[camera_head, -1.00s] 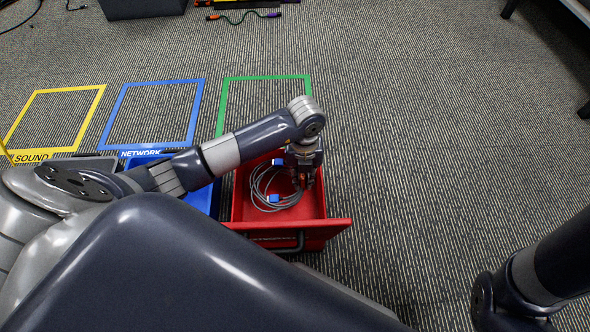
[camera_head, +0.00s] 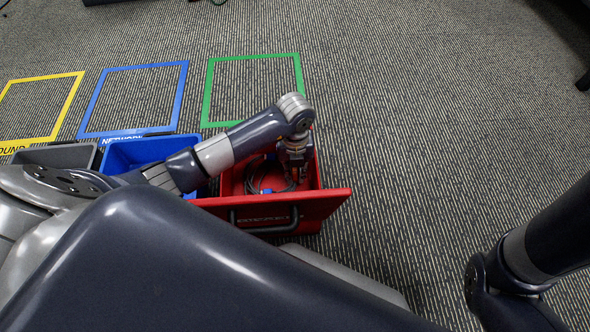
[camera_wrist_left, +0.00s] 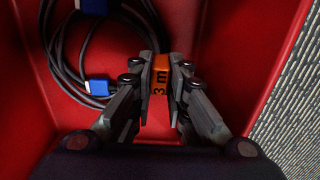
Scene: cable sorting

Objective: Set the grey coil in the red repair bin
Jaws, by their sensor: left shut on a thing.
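The grey coil (camera_head: 251,181), a looped cable with blue connectors, is inside the red bin (camera_head: 325,206). My left gripper (camera_head: 295,181) reaches down into the right part of the bin. In the left wrist view the gripper (camera_wrist_left: 160,88) is shut on the coil's orange tag (camera_wrist_left: 160,72), marked "3 m". The coil's loops (camera_wrist_left: 58,62) spread to the left of the fingers, over the red floor of the bin. Whether the coil rests fully on that floor is hard to tell. My right gripper is out of view; only part of that arm shows.
A blue bin (camera_head: 147,150) stands left of the red one, and a grey bin (camera_head: 55,156) left of that. Yellow, blue and green taped squares (camera_head: 207,93) lie on the carpet behind. Carpet right of the red bin is clear.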

